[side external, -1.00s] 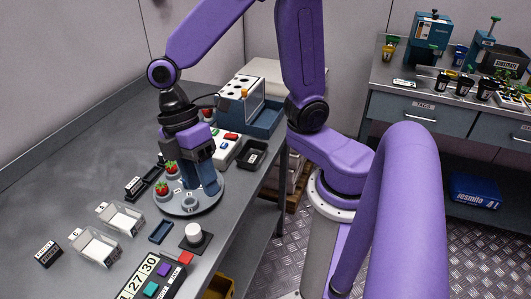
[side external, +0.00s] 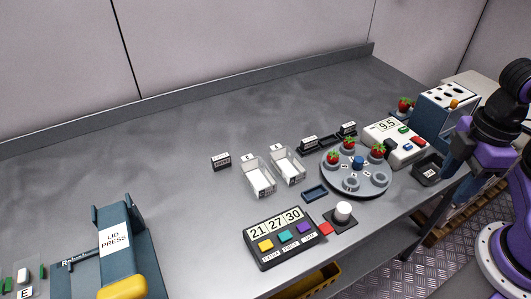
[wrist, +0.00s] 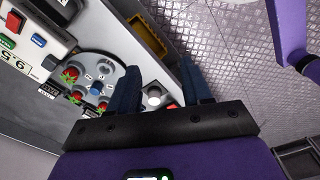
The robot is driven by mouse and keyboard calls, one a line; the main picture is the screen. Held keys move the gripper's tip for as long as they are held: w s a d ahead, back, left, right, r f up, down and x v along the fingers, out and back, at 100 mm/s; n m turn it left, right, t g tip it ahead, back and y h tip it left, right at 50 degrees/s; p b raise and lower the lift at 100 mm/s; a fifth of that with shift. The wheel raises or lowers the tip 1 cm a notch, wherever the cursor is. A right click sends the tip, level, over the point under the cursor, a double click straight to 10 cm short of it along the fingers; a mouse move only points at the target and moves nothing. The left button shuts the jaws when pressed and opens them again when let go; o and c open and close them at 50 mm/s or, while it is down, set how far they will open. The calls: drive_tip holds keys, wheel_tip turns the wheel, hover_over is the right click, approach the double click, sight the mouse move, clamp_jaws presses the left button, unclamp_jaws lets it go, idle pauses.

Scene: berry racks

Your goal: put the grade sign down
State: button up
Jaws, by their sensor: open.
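Several small black signs with white labels could be the grade sign; the lettering is too small to read. One sign (side external: 221,161) stands alone on the bench, left of the clear boxes. Two more, a nearer sign (side external: 309,143) and a farther sign (side external: 347,128), stand at the black rack (side external: 328,146) behind the round plate. My gripper (side external: 450,178) is at the right, by the bench's front edge and near a small black tray (side external: 427,172). In the wrist view my gripper (wrist: 160,78) has its blue fingers apart with nothing held between them.
The round grey plate (side external: 382,187) holds strawberries and a blue knob. Two clear boxes (side external: 259,178) stand left of it. A number panel (side external: 285,238), white button (side external: 343,211) and lid press (side external: 118,247) are nearer. The scale (side external: 393,135) stands right. The back-left bench is clear.

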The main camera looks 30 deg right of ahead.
drive_tip(key=w+a+r+m, duration=0.3)
drive_tip(key=w+a+m, duration=0.6)
drive_tip(key=w+a, duration=0.15)
drive_tip(key=m+y, duration=0.4)
drive_tip(key=m, duration=1.8)
hover_over(221, 156)
drive_tip(key=d, duration=0.3)
drive_tip(key=f, duration=1.2)
drive_tip(key=shift+s+a+f, duration=0.1)
drive_tip(key=shift+s+f, duration=0.1)
drive_tip(key=shift+s, duration=0.05)
drive_tip(key=shift+x, duration=2.7)
drive_tip(key=shift+w+a+r, duration=0.1)
drive_tip(key=shift+a, duration=0.1)
clamp_jaws()
